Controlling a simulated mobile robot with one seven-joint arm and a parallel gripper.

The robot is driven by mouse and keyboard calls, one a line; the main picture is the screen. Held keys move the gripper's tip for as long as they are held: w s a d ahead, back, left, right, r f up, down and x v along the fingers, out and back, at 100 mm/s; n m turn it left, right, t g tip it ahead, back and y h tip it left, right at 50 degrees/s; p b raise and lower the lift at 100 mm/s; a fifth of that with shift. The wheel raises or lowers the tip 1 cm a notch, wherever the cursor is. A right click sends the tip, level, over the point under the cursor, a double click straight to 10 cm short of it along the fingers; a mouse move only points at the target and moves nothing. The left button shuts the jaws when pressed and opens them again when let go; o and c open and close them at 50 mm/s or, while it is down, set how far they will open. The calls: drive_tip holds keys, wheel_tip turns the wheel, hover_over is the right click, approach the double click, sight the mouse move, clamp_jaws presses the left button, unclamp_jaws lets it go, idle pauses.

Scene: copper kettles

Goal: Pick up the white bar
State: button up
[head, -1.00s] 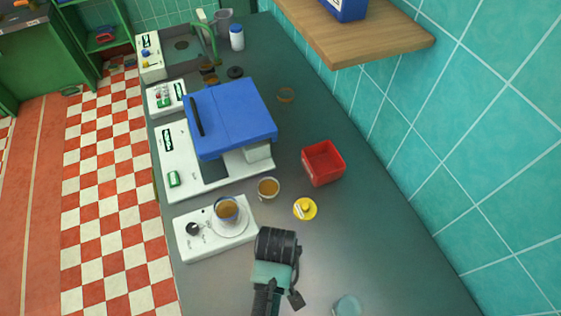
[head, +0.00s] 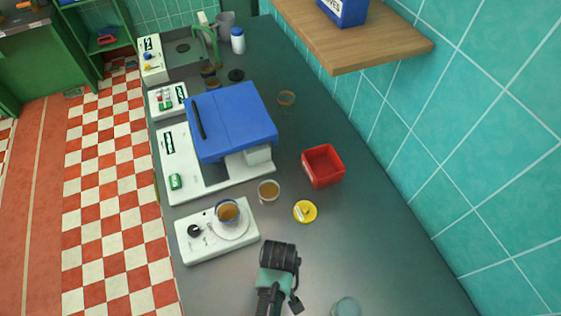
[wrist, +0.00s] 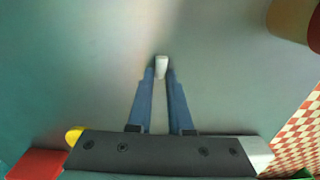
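The white bar (wrist: 161,67) is a small pale block between the fingertips of my gripper (wrist: 161,74) in the wrist view. The two blue fingers lie close along both of its sides, with no clear gap. My gripper looks shut on it. Its height over the grey counter is hard to tell. In the head view my dark wrist (head: 279,257) is over the near part of the counter. The fingers and the bar are hidden there.
Beyond my wrist stand a yellow round lid (head: 305,211), a cup (head: 269,191), a red bin (head: 323,166) and a white scale (head: 205,240) bearing a cup on a saucer. A blue-topped machine (head: 232,120) stands farther back. A tiled wall and wooden shelf (head: 370,45) bound the right side.

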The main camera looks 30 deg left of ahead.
clamp_jaws()
drive_tip(key=shift+r, duration=0.15)
